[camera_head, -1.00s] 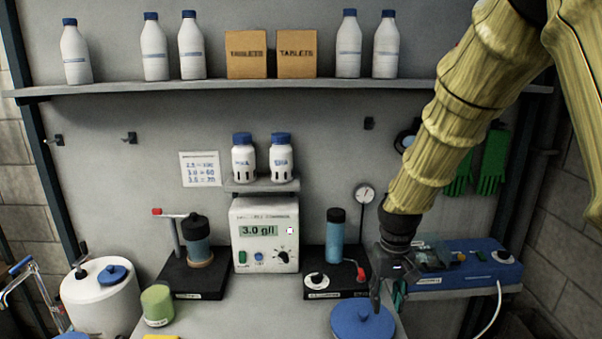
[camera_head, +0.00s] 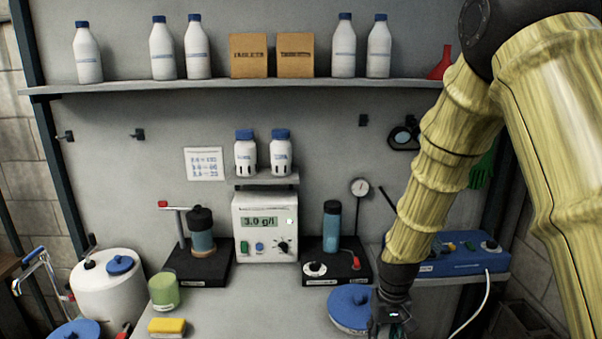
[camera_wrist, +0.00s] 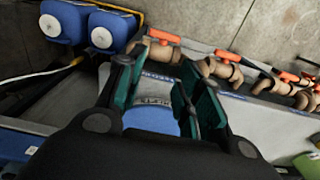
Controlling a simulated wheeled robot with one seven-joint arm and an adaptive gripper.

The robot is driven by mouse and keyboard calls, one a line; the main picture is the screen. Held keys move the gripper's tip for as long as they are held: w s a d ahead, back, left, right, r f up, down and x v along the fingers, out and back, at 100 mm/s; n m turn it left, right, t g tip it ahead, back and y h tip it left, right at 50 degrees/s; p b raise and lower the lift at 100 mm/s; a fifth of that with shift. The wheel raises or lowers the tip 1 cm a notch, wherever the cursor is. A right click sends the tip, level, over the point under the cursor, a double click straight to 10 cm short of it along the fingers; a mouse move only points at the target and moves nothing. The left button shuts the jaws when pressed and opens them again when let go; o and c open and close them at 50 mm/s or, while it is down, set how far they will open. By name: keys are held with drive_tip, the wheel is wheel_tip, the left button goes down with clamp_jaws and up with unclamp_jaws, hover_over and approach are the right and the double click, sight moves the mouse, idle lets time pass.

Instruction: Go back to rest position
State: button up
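My gripper (camera_head: 392,318) hangs low at the lower right of the head view, close to the right side of a round tub with a blue lid (camera_head: 350,304). From this view I cannot tell whether they touch. In the wrist view my gripper (camera_wrist: 165,76) shows two dark green finger pads spread apart. A blue and pale labelled round thing (camera_wrist: 150,118) shows between and behind the fingers. It looks like the tub, and I see no grip on it. My arm comes down from the upper right, bent at the elbow.
The bench holds a meter (camera_head: 265,228), two black stands, a green cup (camera_head: 164,291) and a yellow sponge (camera_head: 167,326). A blue device (camera_head: 463,254) sits right, behind my arm. A shelf (camera_head: 240,88) with bottles and boxes spans the wall. Orange-handled valves (camera_wrist: 228,56) show in the wrist view.

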drive_tip(key=s+d+f, duration=0.2)
drive_tip(key=s+f, duration=2.1)
drive_tip(key=f, duration=0.3)
drive_tip(key=s+f, duration=0.3)
drive_tip(key=s, duration=0.7)
drive_tip(key=shift+d+m, duration=0.3)
drive_tip(key=shift+d, duration=0.05)
drive_tip(key=shift+c, duration=0.2)
